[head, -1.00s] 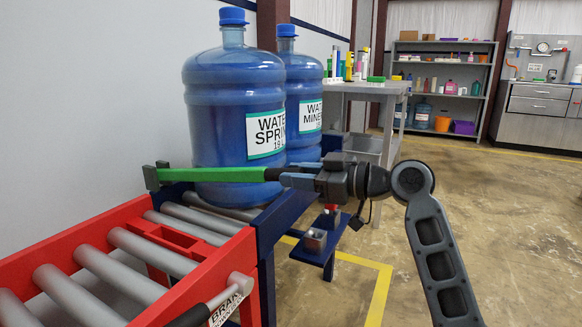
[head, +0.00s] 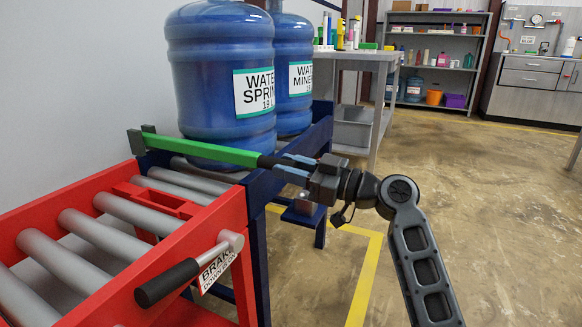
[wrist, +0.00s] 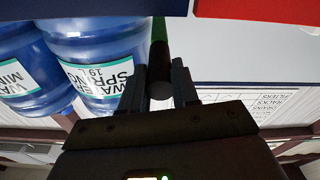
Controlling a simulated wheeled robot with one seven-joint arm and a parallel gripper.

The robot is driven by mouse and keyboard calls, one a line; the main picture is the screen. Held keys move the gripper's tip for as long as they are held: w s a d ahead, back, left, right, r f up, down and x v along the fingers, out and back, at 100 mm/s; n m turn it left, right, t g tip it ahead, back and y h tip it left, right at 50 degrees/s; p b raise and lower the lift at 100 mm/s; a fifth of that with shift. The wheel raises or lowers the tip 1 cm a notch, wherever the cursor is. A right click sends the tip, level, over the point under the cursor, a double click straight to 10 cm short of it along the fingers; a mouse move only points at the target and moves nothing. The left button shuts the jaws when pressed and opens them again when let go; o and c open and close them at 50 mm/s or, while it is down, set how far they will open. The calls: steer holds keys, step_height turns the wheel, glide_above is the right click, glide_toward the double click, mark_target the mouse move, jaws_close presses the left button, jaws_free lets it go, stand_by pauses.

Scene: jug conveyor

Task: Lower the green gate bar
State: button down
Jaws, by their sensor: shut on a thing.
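The green gate bar (head: 205,149) crosses the conveyor in front of the jugs, at the join of its red and blue sections. Its left end is at a dark post (head: 136,143) on the far side, and it slopes slightly down to the right in the picture. My gripper (head: 277,163) is shut on the bar's dark handle end, above the near blue rail. In the wrist view the dark handle (wrist: 159,72) sits between the fingers. I cannot tell whether the bar touches the blue frame.
Two blue water jugs (head: 222,75) (head: 293,70) stand close behind the bar. The red roller section (head: 190,250) is empty, with a brake lever (head: 170,282) at its near side. A grey bench (head: 345,56) stands behind. Floor to the right is clear.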

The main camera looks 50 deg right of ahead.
steer(key=c, duration=1.1)
jaws_free()
steer(key=shift+w+f, duration=0.1)
steer(key=shift+f, duration=0.45)
steer(key=shift+o, duration=1.3)
steer(key=shift+r, duration=0.2)
steer(key=p+v, duration=0.1)
steer(key=v, duration=0.7)
steer(key=shift+a, duration=0.1)
